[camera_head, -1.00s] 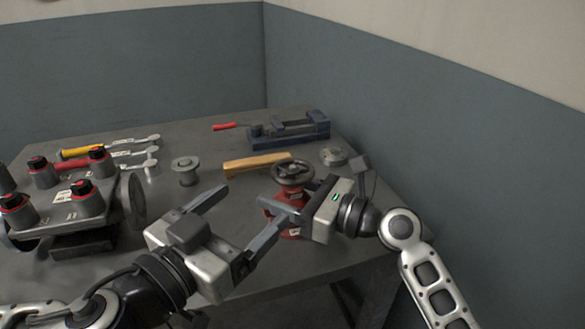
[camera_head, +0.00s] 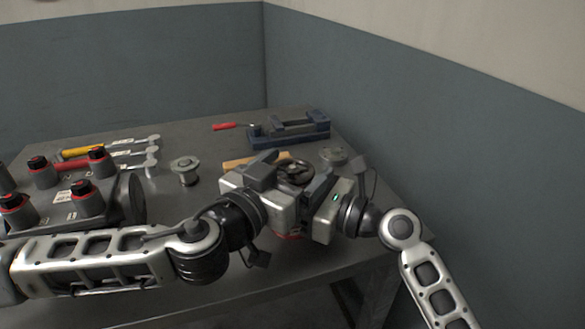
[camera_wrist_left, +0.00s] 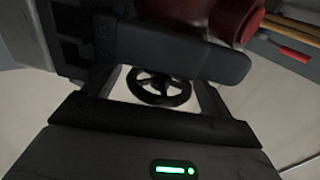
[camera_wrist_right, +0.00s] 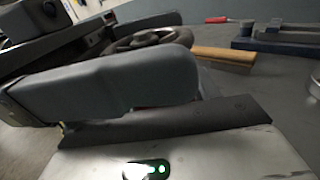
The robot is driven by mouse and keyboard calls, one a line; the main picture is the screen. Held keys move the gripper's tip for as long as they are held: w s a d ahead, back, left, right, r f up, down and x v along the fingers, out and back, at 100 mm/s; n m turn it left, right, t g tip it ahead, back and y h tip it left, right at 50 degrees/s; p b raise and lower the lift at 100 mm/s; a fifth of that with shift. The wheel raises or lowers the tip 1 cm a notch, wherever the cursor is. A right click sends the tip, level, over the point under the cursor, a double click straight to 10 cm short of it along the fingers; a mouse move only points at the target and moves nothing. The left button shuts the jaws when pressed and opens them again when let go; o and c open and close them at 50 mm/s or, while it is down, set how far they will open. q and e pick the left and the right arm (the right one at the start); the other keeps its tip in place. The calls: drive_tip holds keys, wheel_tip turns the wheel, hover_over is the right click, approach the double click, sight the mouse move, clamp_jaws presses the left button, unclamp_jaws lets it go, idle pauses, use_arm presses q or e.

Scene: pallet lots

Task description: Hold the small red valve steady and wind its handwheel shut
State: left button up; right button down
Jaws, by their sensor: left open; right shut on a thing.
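The small red valve stands near the table's front right edge; its dark handwheel (camera_head: 295,172) shows above the grippers, and only a red sliver (camera_head: 288,236) of its body shows below them. My right gripper (camera_head: 309,202) is shut on the valve's body from the right. My left gripper (camera_head: 288,193) is open beside the valve, from the left; its fingertips are largely hidden in the head view. In the left wrist view the handwheel (camera_wrist_left: 158,88) shows between the fingers, with the red body (camera_wrist_left: 205,14) at the top. The right wrist view shows the handwheel (camera_wrist_right: 150,40) behind a finger.
A grey spool (camera_head: 185,170) and a block with red-ringed knobs (camera_head: 112,200) stand left. The wall is close on the right.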

use_arm(q)
drive_tip(key=c, duration=1)
drive_tip(key=shift+h, duration=0.3)
drive_tip(key=shift+w+a+f+m+g+h, duration=0.1)
drive_tip(key=shift+m+g+h, duration=2.7)
drive_tip(key=shift+m+g, duration=0.2)
drive_tip(key=shift+g, duration=0.6)
drive_tip(key=o, duration=1)
